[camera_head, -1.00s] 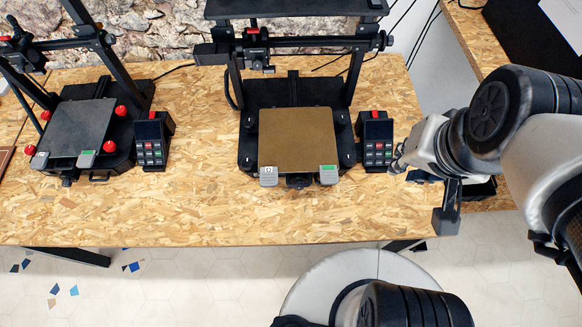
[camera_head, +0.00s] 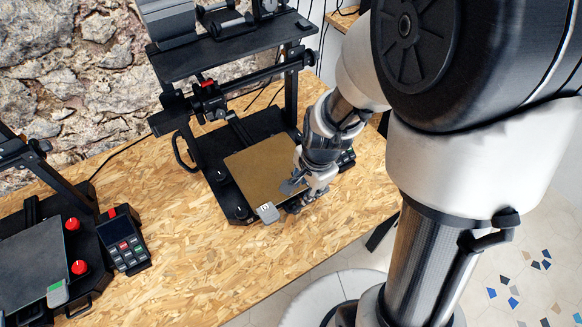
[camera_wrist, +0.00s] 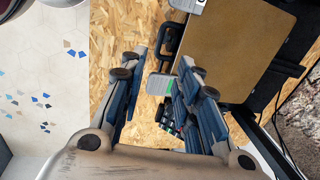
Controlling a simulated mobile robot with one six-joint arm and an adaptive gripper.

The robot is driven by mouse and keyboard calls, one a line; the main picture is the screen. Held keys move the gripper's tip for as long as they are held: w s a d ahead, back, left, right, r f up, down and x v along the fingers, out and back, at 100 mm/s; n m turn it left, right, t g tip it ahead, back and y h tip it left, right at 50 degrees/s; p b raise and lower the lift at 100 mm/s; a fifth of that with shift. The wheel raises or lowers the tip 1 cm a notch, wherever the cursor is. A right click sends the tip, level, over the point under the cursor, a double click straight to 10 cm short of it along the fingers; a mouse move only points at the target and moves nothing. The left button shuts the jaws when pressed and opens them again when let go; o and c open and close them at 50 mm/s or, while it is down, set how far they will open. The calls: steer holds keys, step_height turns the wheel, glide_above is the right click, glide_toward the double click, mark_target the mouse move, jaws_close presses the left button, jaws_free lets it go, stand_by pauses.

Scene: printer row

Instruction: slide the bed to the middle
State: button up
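The bed (camera_head: 258,165) is a gold-brown plate on the black middle printer (camera_head: 215,150). It sits toward the front of the printer base. A grey clip (camera_head: 267,212) holds its front left corner. My gripper (camera_head: 302,196) is over the bed's front right corner and hides the clip there. In the wrist view the bed (camera_wrist: 235,45) is at upper right. My gripper (camera_wrist: 161,62) is open, its two fingers spread. The green-marked clip (camera_wrist: 158,84) and a black front handle (camera_wrist: 170,45) show between and beyond the fingers. I cannot tell whether a finger touches the bed.
A second printer (camera_head: 30,250) with red knobs stands at left. A control box (camera_head: 124,240) stands beside it. Another control box (camera_head: 347,159) is close behind my gripper. The wooden table (camera_head: 195,270) is bare in front of the printers. A stone wall (camera_head: 60,90) is behind.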

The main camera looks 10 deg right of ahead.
mark_target(299, 207)
steer(key=f+b, duration=0.2)
steer(key=f, duration=0.2)
steer(key=w+f+b, duration=0.1)
steer(key=f+b, duration=0.1)
steer(key=f, duration=0.2)
steer(key=w+f+b, duration=0.1)
steer(key=f+b, duration=0.1)
steer(key=f, duration=0.2)
steer(key=shift+a+f, duration=0.15)
steer(key=shift+a, duration=0.25)
steer(key=shift+c, duration=0.6)
jaws_close()
